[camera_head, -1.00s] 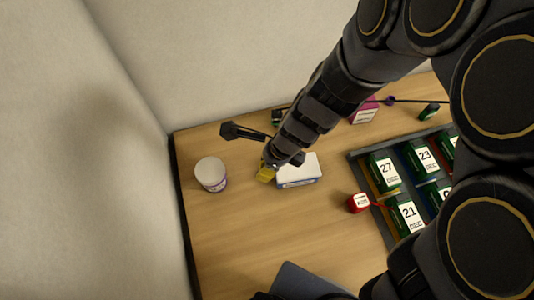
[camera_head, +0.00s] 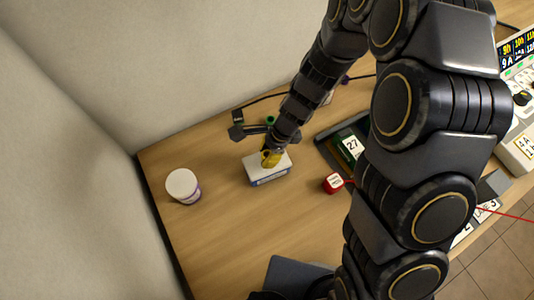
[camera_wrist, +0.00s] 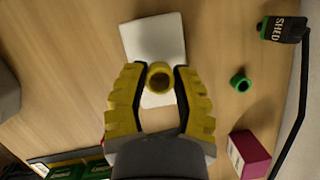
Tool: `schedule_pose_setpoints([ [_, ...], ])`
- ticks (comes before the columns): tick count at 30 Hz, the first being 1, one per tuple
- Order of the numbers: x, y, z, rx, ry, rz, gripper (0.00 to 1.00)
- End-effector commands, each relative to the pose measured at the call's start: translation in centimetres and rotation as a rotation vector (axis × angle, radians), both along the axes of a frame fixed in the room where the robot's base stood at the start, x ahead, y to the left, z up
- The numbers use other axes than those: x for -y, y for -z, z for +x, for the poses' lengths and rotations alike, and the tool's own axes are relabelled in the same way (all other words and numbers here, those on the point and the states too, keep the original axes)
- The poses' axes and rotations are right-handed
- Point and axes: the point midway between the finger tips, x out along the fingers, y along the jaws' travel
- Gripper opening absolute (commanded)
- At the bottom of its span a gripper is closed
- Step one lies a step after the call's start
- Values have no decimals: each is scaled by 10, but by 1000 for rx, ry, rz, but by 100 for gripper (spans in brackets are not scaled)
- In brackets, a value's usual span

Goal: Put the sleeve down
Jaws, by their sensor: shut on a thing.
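The yellow sleeve (camera_wrist: 160,82) is a short hollow ring, seen end-on between my fingertips in the wrist view. My gripper (camera_wrist: 160,76) has yellow ridged fingers and is shut on the sleeve from both sides. In the head view my gripper (camera_head: 270,157) is over the white box (camera_head: 259,172), mostly hiding the sleeve. The white box also shows in the wrist view (camera_wrist: 155,38), behind the sleeve. I cannot tell whether the sleeve touches the box top.
A green ring (camera_wrist: 240,82) and a magenta box (camera_wrist: 249,153) lie nearby. In the head view a white tub (camera_head: 183,184) stands left and a red cube (camera_head: 333,183) right, before a tray. The front-left wood is clear.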

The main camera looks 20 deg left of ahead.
Motion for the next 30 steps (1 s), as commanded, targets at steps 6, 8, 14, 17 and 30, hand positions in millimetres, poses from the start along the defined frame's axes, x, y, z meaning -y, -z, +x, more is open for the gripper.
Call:
schedule_pose_setpoints([
  [6,0,13,-1,0,-1,0,17],
  [8,0,13,0,0,-1,0,17],
  [14,0,16,-1,-1,0,0,17],
  [17,0,16,0,0,0,0,53],
  [30,2,5,2,6,0,-1,53],
])
